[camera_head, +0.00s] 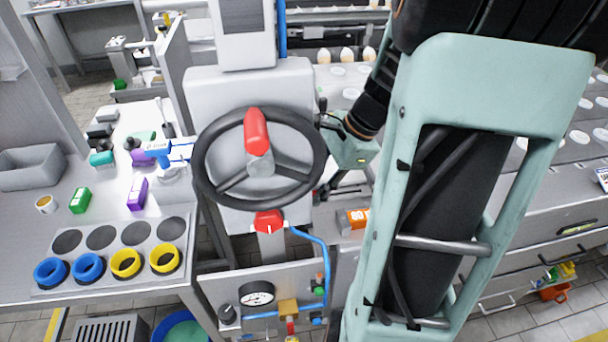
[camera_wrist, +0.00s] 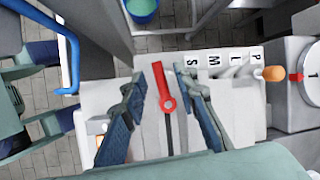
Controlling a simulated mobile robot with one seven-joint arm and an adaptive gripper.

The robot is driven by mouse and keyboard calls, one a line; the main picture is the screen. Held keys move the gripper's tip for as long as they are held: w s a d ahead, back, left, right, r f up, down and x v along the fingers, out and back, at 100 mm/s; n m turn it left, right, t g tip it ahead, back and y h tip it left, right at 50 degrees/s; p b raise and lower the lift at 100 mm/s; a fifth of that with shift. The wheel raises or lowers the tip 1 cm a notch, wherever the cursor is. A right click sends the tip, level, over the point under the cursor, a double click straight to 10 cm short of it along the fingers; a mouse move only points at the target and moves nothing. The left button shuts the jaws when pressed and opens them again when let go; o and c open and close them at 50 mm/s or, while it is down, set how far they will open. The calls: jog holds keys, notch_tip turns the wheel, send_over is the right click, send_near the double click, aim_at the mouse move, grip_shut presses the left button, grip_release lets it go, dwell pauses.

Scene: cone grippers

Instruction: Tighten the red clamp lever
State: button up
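The red clamp lever (camera_wrist: 164,88) shows in the wrist view, with a round pivot end on a dark slot in a pale plate (camera_wrist: 235,92) marked with letters. My gripper (camera_wrist: 160,78) is open. Its two fingers stand on either side of the lever, with gaps visible; I cannot tell their height relative to it. In the head view my gripper (camera_head: 335,188) is right of the black handwheel, and the clamp lever is mostly hidden or too small there to tell.
The black handwheel (camera_head: 205,180) with a red handle (camera_head: 257,130) stands just left of my gripper. A red knob (camera_head: 269,221) is below it. An orange box (camera_head: 354,217) lies near my gripper. An orange handle (camera_wrist: 274,74) and a white dial (camera_wrist: 312,75) are at the right of the wrist view.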

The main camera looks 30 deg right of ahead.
jog(key=shift+c, duration=0.3)
grip_shut()
jog(key=shift+w+r+m+p, duration=0.1)
jog(key=shift+m+p, duration=0.35)
jog(key=shift+m, duration=0.05)
jog(key=shift+w+m+t+h, duration=0.15)
jog(key=shift+m+t+h, duration=0.15)
jog(key=shift+m, duration=0.2)
jog(key=shift+o, duration=0.3)
grip_release()
jog(key=v, duration=1.1)
jog(key=shift+d+r, duration=0.2)
jog(key=shift+r, duration=0.15)
